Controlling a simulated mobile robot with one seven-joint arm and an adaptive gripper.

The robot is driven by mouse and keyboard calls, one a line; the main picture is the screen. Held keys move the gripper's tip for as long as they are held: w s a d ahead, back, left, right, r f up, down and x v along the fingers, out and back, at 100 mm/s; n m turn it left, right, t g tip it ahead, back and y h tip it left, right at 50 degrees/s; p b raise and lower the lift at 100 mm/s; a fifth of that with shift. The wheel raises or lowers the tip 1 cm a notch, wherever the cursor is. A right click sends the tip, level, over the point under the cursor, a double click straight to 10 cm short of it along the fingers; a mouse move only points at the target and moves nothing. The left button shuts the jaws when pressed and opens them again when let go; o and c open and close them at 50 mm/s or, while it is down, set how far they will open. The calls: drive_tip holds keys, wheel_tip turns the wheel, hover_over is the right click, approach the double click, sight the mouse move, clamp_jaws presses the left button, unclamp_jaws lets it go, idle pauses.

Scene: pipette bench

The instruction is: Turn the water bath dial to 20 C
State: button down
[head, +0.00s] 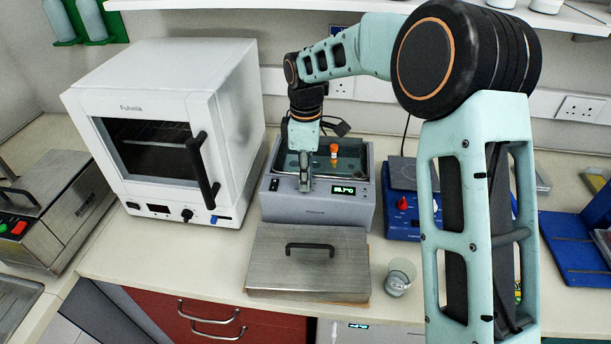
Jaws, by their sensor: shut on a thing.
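The water bath (330,211) is a grey box with an open basin of water, standing on the bench in the middle of the head view. A small tube with an orange cap (334,150) stands in the basin. A green lit display (343,190) is on the bath's front; its digits are too small to read surely. My gripper (305,187) reaches down over the basin to the front panel, left of the display. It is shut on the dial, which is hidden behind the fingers.
A white oven (232,105) stands close on the left. A steel lid with a black handle (307,275) lies in front of the bath, with a glass beaker (398,279) beside it. A blue stirrer (402,222) stands close on the right.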

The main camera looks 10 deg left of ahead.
drive_tip(key=c, duration=1.7)
unclamp_jaws()
drive_tip(key=shift+c, duration=0.2)
drive_tip(key=shift+r, duration=0.15)
wheel_tip(320, 180, up, 12)
